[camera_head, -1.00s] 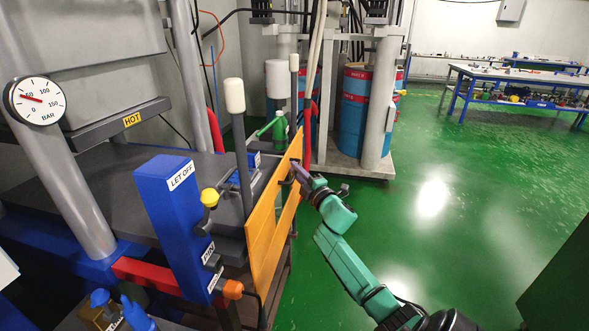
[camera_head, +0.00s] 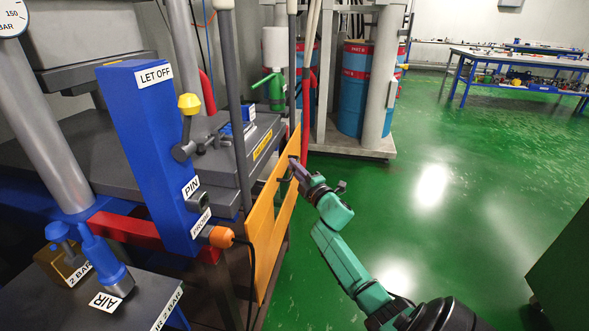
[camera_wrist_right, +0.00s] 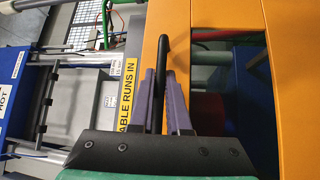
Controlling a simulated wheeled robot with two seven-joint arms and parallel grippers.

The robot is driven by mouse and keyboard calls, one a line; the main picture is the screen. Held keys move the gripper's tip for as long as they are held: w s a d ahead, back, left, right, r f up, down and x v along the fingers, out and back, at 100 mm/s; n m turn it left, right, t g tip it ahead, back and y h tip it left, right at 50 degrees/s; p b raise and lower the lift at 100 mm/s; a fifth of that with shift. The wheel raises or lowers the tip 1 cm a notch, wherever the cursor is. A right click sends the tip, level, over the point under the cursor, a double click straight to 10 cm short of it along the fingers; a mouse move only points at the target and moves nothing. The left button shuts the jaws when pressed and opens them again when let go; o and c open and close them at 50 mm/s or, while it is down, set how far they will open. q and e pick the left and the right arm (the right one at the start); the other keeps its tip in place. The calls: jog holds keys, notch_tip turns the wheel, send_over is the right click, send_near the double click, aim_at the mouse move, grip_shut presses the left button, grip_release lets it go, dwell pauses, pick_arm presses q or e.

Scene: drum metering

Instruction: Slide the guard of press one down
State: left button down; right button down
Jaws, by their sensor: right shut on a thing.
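The guard of the press is an orange panel (camera_head: 262,232) with cut-out openings, on the right side of the press in the head view. Its upper edge is below the yellow label on the bed's edge. My right gripper (camera_head: 291,166) is at the guard's upper part. In the right wrist view the orange guard (camera_wrist_right: 174,32) fills the middle and right. There my right gripper (camera_wrist_right: 161,92) is shut on a black handle bar (camera_wrist_right: 164,62), one finger on each side. My left gripper is not in view.
A blue control box (camera_head: 150,150) with a yellow knob (camera_head: 189,104) stands left of the guard. Grey upright posts (camera_head: 234,100) rise beside the guard. Blue and red drums (camera_head: 354,90) stand behind. Green floor (camera_head: 440,230) to the right is clear.

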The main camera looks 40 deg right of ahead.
jog(key=shift+f, duration=0.45)
jog(key=c, duration=0.9)
grip_release()
jog(key=shift+r, duration=0.15)
jog(key=shift+s, duration=0.3)
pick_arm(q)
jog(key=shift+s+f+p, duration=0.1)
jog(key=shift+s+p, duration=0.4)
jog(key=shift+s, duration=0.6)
pick_arm(e)
jog(key=v, duration=1.4)
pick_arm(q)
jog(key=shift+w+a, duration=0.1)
